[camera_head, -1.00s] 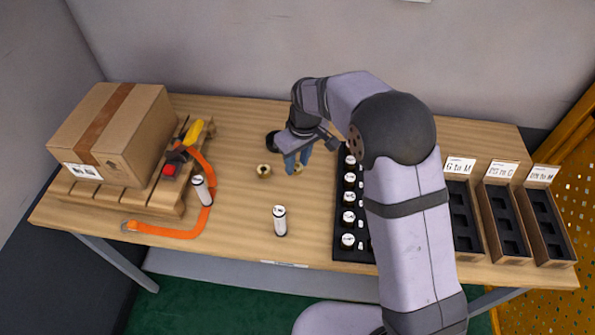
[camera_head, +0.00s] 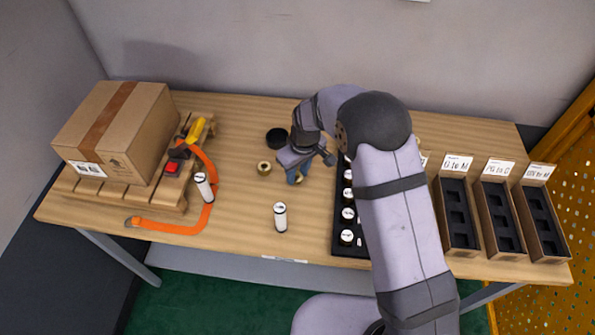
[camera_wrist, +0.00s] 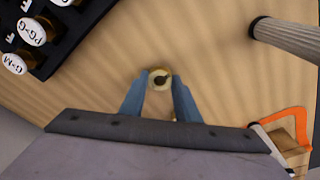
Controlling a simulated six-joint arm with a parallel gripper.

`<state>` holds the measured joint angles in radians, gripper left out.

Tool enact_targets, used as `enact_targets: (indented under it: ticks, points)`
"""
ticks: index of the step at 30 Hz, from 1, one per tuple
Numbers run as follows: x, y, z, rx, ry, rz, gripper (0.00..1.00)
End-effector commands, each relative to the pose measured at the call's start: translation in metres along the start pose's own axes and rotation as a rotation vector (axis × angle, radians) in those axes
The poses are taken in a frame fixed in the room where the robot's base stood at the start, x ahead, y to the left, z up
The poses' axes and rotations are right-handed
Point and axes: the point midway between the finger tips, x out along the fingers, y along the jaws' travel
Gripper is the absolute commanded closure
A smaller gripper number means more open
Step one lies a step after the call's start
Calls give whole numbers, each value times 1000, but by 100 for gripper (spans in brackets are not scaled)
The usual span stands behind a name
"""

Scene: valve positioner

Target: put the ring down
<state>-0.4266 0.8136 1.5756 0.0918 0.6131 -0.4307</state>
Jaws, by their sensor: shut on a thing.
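The brass ring (camera_wrist: 159,79) has a dark centre and sits between the two blue fingertips of my gripper (camera_wrist: 159,88) in the wrist view. My gripper is shut on it. In the head view my gripper (camera_head: 296,175) is low over the middle of the table, and only a small brass part of the ring (camera_head: 299,180) shows by the fingers. I cannot tell whether the ring touches the table. A second brass ring (camera_head: 263,168) lies on the table to the left of my gripper.
A black round piece (camera_head: 277,138) lies behind. A white-capped cylinder (camera_head: 280,217) stands in front, another (camera_head: 203,187) by the orange strap (camera_head: 170,228). The black tray (camera_head: 340,243) is close on the right. Labelled bins (camera_head: 457,252) stand beyond it. Bare wood lies front left of my gripper.

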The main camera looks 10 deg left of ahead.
Motion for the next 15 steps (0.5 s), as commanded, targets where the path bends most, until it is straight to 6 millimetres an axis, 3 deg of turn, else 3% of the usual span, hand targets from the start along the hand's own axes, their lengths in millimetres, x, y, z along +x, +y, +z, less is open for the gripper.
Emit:
enact_targets:
  ticks: [5, 6, 8, 15]
  points:
    - [3, 0, 0, 0, 0, 0, 94]
    - [4, 0, 0, 0, 0, 0, 69]
    - [3, 0, 0, 0, 0, 0, 54]
    - [3, 0, 0, 0, 0, 0, 52]
